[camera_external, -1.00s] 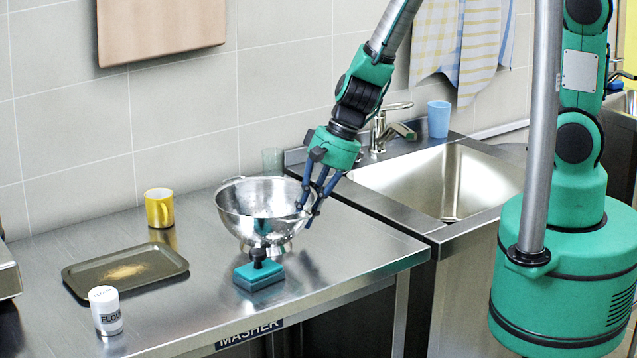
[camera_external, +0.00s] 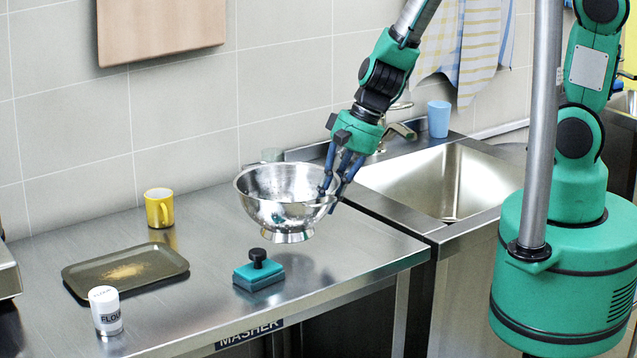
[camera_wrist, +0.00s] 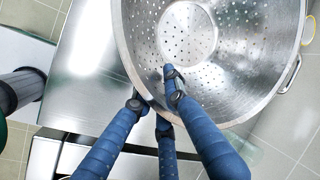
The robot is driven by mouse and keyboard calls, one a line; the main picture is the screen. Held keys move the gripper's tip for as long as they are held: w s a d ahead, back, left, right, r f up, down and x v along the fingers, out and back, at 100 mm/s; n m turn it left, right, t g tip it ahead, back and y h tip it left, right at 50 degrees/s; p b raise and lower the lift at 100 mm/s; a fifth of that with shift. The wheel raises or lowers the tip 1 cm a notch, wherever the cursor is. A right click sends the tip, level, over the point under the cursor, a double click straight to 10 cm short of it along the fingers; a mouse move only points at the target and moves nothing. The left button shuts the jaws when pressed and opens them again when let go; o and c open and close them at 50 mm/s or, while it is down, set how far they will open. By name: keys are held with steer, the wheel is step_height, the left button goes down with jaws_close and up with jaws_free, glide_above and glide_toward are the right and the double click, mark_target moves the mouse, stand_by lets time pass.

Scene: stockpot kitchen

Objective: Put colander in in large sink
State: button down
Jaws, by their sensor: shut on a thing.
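The steel colander (camera_external: 275,211) hangs above the counter, left of the large sink, roughly upright. My gripper (camera_external: 329,193) is shut on its right rim, with fingers on both sides of the wall. In the wrist view the perforated colander (camera_wrist: 235,85) fills the upper right, and my blue fingers (camera_wrist: 158,95) pinch its near rim. The large sink (camera_external: 470,190) is an empty steel basin to the right of the colander.
A teal scrubber (camera_external: 258,272) with a black knob lies on the counter (camera_external: 345,262) below the colander. A yellow mug (camera_external: 159,208), a brown tray (camera_external: 125,270) and a flour shaker (camera_external: 105,311) stand left. A faucet (camera_external: 402,130) and blue cup (camera_external: 439,119) are behind the sink.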

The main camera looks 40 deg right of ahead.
steer(key=s+d+r, duration=0.1)
steer(key=s+d, duration=0.5)
steer(key=s, duration=0.3)
steer(key=shift+d, duration=0.25)
stand_by(0.9)
step_height(320, 180, up, 11)
steer(key=w+d+n+g+b, duration=0.2)
steer(key=w+d+n, duration=0.45)
steer(key=w, duration=0.65)
steer(key=w+d+n+g, duration=0.1)
steer(key=w+d+n, duration=0.1)
steer(key=w+d, duration=0.35)
steer(key=w+d+n+g, duration=0.1)
steer(key=w+d+n, duration=0.2)
steer(key=d, duration=0.5)
steer(key=w+d+n+g+h+b, duration=0.3)
steer(key=d+n, duration=0.4)
steer(key=d, duration=2.2)
step_height(320, 180, down, 30)
steer(key=w, duration=0.1)
steer(key=shift+w+a+r+t, duration=0.2)
steer(key=shift+r+t, duration=0.05)
steer(key=shift+t, duration=0.15)
